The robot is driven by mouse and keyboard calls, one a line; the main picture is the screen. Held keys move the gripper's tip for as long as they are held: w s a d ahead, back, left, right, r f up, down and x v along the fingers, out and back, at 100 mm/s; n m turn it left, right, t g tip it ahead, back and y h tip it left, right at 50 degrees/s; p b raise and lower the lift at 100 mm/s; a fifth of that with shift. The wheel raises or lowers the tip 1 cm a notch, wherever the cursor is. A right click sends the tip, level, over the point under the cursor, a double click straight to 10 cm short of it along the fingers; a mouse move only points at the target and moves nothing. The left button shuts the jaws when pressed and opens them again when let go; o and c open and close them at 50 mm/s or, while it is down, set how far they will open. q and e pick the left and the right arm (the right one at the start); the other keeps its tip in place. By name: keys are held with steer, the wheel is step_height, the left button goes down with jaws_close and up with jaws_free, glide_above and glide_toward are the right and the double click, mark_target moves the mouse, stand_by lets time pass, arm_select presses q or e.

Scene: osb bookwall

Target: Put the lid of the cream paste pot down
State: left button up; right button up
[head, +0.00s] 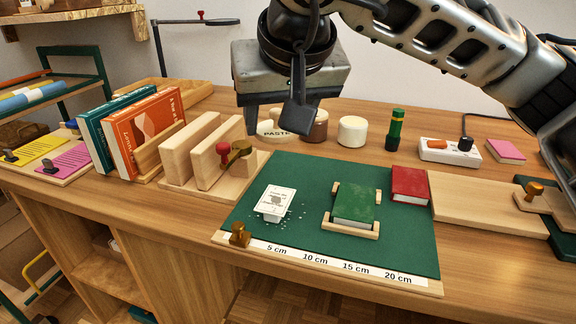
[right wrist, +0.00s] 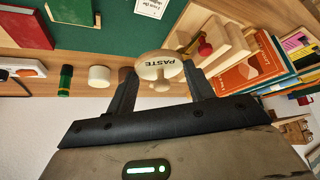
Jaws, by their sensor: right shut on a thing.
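The cream paste pot (head: 272,131), with the word PASTE on it, stands at the back of the bench, partly hidden by my right gripper (head: 277,118). In the right wrist view the pot (right wrist: 157,63) shows upside down, its round-knobbed lid (right wrist: 160,85) between the two fingers of my right gripper (right wrist: 158,78). The right gripper is shut on the lid. I cannot tell whether the lid is clear of the pot. My left gripper is not in view.
A brown jar (head: 316,126), a cream jar (head: 352,131) and a green bottle (head: 395,130) stand to the right.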

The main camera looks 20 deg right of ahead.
glide_toward(285, 163)
steer(key=w+b, duration=0.1)
steer(key=w+f+b, duration=0.1)
steer(key=shift+w+a, duration=0.1)
steer(key=shift+w, duration=0.2)
steer(key=f, duration=0.1)
steer(key=f+b, duration=0.1)
steer(key=f, duration=0.1)
steer(key=shift+w+d+f, duration=0.2)
steer(key=shift+w+f, duration=0.1)
steer(key=shift+w, duration=0.1)
steer(key=shift+f, duration=0.2)
steer(key=shift+f+b, duration=0.15)
steer(key=shift+b, duration=0.15)
steer(key=o, duration=0.7)
steer(key=shift+r, duration=0.25)
arm_select(q)
steer(key=p, duration=0.3)
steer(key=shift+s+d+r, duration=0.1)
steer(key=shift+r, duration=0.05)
arm_select(e)
steer(key=v, duration=1.2)
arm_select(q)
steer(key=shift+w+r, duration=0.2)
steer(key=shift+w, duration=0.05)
